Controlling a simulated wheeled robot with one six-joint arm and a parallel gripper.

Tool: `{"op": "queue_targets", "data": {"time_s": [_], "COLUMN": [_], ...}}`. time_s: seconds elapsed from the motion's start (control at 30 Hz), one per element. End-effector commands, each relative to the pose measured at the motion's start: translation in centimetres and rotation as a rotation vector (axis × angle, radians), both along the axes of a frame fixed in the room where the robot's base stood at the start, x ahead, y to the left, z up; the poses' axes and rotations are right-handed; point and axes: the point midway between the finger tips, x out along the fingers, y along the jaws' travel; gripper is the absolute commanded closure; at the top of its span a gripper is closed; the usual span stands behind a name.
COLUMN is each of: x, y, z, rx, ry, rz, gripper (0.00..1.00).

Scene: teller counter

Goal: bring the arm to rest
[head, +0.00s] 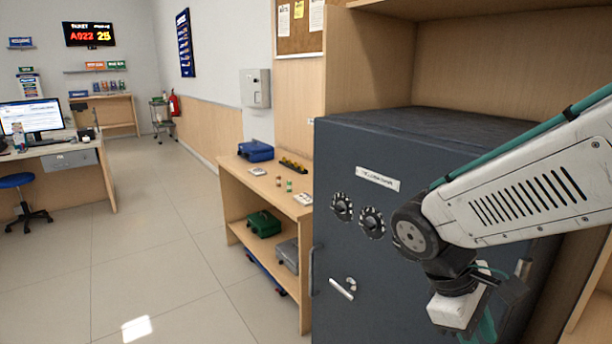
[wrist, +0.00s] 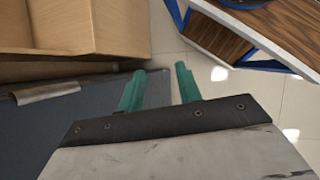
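My white arm reaches in from the right of the head view, bent at a dark joint in front of the dark grey safe (head: 345,262). My gripper (wrist: 160,76) points away in the wrist view, its two green fingers apart with nothing held between them. In the head view only a bit of green finger shows below the white wrist housing, at the bottom edge. The safe's dark surface (wrist: 40,130) lies left of and below the fingers in the wrist view. I cannot tell the exact gap between gripper and safe.
The safe has two dials and a handle. Left of it a wooden shelf unit (head: 237,205) bears a blue case (head: 256,151), small items, a green case (head: 263,223) and a grey case (head: 288,254). Open tiled floor (head: 165,240) lies further left, with a desk (head: 62,160) and stool (head: 20,190).

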Motion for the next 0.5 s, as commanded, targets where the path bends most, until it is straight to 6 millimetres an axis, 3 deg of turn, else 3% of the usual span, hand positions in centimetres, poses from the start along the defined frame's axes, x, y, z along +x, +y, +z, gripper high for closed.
{"op": "queue_targets", "data": {"time_s": [0.23, 0.5], "x": [-4.9, -7.6], "y": [0.9, 0.3], "z": [3.3, 6.2], "rx": [0.248, 0.396], "ry": [-0.277, -0.467], "rz": [-0.497, -0.669], "gripper": [0.65, 0.65]}}
